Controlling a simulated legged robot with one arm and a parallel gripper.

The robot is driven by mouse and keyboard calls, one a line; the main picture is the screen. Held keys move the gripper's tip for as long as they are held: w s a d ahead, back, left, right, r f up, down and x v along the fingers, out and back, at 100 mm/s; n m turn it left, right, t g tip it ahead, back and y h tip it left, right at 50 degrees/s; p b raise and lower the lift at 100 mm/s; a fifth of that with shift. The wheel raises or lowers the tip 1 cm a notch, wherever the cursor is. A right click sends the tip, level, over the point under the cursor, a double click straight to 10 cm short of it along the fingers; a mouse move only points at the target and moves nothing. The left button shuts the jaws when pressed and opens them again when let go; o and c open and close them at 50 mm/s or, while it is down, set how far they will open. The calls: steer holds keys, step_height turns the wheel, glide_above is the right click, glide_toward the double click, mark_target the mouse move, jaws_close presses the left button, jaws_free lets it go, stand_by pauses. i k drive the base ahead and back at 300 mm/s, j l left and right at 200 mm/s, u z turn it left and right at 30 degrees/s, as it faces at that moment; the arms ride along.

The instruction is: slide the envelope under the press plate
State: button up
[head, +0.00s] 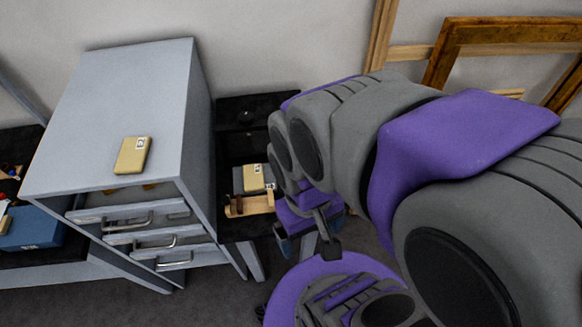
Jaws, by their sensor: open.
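A tan envelope-like packet (133,155) with a small white label lies flat on top of the grey cabinet (110,90). A second tan packet (253,178) with a label lies on the dark bench (232,150) right of the cabinet, by a grey flat piece and a light wooden piece (250,205). I cannot tell which packet is the envelope, nor clearly make out the press plate. My gripper (312,238) hangs right of the dark bench, below my purple and grey arm, partly hidden by it. It is open, apart from both packets.
The cabinet has several drawers with metal handles (128,222). A blue box (32,228) stands on a dark surface at the left. Wooden frames (500,35) lean against the wall at upper right. Dark floor shows in front of the cabinet.

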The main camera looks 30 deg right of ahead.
mark_target(253, 173)
steer(key=k+l+u, duration=0.6)
steer(key=k, duration=0.3)
steer(key=i+l, duration=0.05)
steer(key=l, duration=0.05)
